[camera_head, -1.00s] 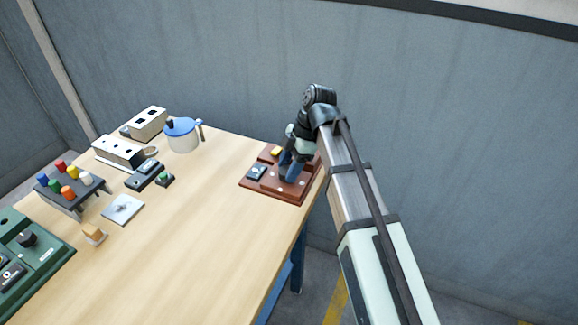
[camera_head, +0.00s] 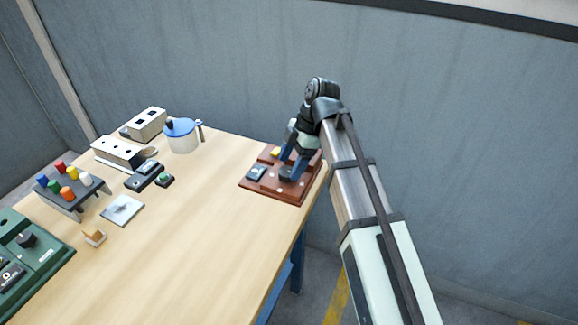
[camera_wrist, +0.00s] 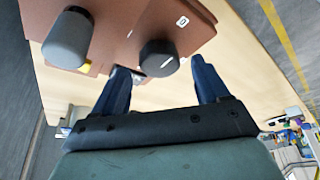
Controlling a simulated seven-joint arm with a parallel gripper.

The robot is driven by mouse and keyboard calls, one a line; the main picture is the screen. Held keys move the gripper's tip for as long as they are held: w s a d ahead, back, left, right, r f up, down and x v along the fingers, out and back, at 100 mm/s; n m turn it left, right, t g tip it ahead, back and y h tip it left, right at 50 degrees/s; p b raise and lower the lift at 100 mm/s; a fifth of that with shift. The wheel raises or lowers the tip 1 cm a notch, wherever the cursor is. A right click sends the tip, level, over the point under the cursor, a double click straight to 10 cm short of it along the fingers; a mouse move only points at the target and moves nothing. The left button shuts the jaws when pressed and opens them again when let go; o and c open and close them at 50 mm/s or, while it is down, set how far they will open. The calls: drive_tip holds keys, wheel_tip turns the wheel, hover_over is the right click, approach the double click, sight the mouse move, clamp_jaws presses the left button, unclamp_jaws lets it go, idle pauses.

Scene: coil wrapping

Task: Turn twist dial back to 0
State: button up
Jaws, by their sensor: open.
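The twist dial (camera_wrist: 157,55) is a dark round knob on a red-brown board (camera_head: 271,190) at the table's right end. In the wrist view a short white line shows on its top face, toward the lower right. A white label that looks like a 0 (camera_wrist: 182,20) sits on the board above and right of the dial. My gripper (camera_wrist: 159,66) is open, one blue finger on each side of the dial's near side. In the head view the dark dial (camera_head: 286,173) shows below my gripper's fingertips. I cannot tell whether they touch it.
A grey rounded knob (camera_wrist: 68,38) with a yellow piece (camera_wrist: 87,66) beside it stands left of the dial. A blue-lidded pot (camera_head: 182,136) and several fixtures stand farther left. The table's middle is clear.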

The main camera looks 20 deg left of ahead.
drive_tip(key=v, duration=1)
drive_tip(key=w+d+f+m+t+y, duration=0.15)
drive_tip(key=w+d+f+m, duration=0.5)
drive_tip(key=f, duration=0.65)
drive_tip(key=d+f+m+h, duration=0.25)
drive_tip(key=d+f, duration=0.65)
drive_tip(key=f, duration=0.6)
drive_tip(key=s+d+f+m+g, duration=0.1)
drive_tip(key=s+d+f+m, duration=0.4)
drive_tip(key=f, duration=0.4)
drive_tip(key=s+d+f+m+g+h, duration=0.1)
drive_tip(key=s+d+f+m, duration=0.1)
drive_tip(key=s+d+f, duration=0.5)
drive_tip(key=s+d+f+m+g, duration=0.1)
drive_tip(key=s+d+f+m, duration=0.4)
drive_tip(key=f, duration=0.5)
drive_tip(key=s+d+f+m+g, duration=0.1)
drive_tip(key=s+d+f+m, duration=0.2)
drive_tip(key=s, duration=0.8)
drive_tip(key=s+d+f+m+g+h, duration=0.1)
drive_tip(key=s+d+f+m, duration=0.2)
drive_tip(key=s+f, duration=0.4)
drive_tip(key=s+d, duration=0.1)
drive_tip(key=s, duration=0.3)
drive_tip(key=shift+d, duration=0.25)
